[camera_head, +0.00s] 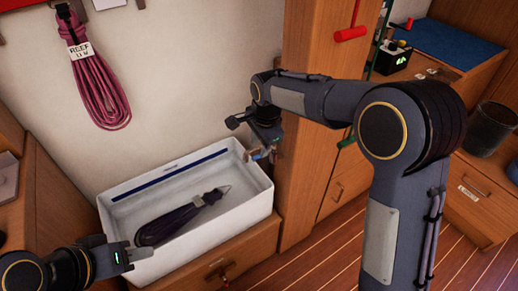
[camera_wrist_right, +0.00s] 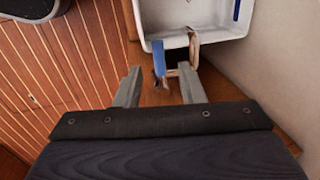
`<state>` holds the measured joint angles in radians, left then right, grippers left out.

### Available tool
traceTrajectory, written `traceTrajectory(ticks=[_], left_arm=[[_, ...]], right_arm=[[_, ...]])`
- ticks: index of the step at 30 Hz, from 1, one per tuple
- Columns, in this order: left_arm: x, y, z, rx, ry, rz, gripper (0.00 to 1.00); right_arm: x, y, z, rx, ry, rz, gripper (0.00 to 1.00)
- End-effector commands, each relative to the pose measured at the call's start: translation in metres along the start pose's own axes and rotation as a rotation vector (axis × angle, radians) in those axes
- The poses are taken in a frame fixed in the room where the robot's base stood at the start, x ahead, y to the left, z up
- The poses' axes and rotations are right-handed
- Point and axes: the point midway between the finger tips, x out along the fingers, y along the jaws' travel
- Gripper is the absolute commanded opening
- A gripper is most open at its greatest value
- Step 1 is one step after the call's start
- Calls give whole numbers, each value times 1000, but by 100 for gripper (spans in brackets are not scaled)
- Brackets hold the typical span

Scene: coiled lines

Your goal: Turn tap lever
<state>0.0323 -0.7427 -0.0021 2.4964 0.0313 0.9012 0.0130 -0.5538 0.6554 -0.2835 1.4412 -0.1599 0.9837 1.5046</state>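The tap has a blue lever (camera_wrist_right: 159,60) and a brass-coloured spout (camera_wrist_right: 193,48) that reaches over the rim of the white basin (camera_head: 172,177). In the head view the tap (camera_head: 262,155) is small, at the basin's right end. My right gripper (camera_wrist_right: 160,85) is open. Its fingers lie either side of the lever in the wrist view, with the lever by the fingertips; I cannot tell whether they touch. A dark purple coiled line (camera_head: 180,218) lies in the basin. My left gripper (camera_head: 138,254) is by the basin's front left corner, its finger gap unclear.
A pink coiled line (camera_head: 100,90) with a label hangs on the wall. A wooden post (camera_head: 305,110) stands right of the basin. Drawers, a blue mat (camera_head: 445,42) and a dark bin (camera_head: 490,128) are at the right. The striped floor is clear.

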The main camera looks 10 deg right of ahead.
Motion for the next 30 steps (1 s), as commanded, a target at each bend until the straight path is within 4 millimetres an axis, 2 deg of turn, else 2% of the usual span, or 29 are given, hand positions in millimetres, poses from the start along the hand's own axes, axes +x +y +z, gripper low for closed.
traceTrajectory(ticks=[1,3,7,24,26,29,30], left_arm=[[-2,1,-1,0,0,0,36],[-3,1,-1,0,0,0,36],[-4,2,-2,0,0,0,36],[-4,2,-2,0,0,0,36],[-6,3,-3,0,0,0,36],[-14,6,-7,0,0,0,36],[-18,8,-9,0,0,0,36]], right_arm=[[-11,-1,0,0,0,-3,36],[-21,0,0,0,0,-2,36],[-33,0,0,1,0,-1,36],[-38,2,-2,-1,-2,-1,36],[-45,6,-6,-10,-12,-6,36],[-70,27,-20,-57,-48,-30,36],[-84,40,-27,-89,-67,-48,36]])
